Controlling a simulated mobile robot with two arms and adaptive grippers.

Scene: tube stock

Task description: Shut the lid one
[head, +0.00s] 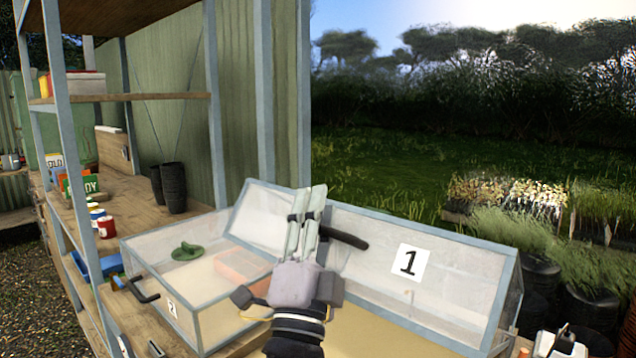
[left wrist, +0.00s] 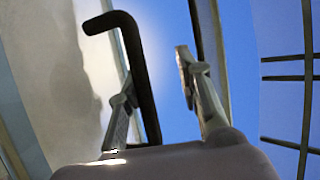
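Lid one is a pale, clear panel in a grey frame, marked by a white card with a black "1" (head: 410,262). It stands raised and tilted in the head view. Its black handle (head: 345,238) sticks out just right of my left gripper's fingers. My left gripper (head: 305,205) points up in front of the lid, fingers apart. In the left wrist view the bent black handle (left wrist: 135,60) passes close by the left finger, in the gap between the fingers of the left gripper (left wrist: 160,95). I cannot tell whether they touch. My right gripper is not in view.
Left of it is a clear box marked "2" (head: 172,308) with a black handle (head: 143,290), a green item (head: 187,251) and an orange tray (head: 243,266) inside. A shelf rack (head: 130,97) with black pots (head: 170,188) stands farther left. Potted plants (head: 590,270) stand right.

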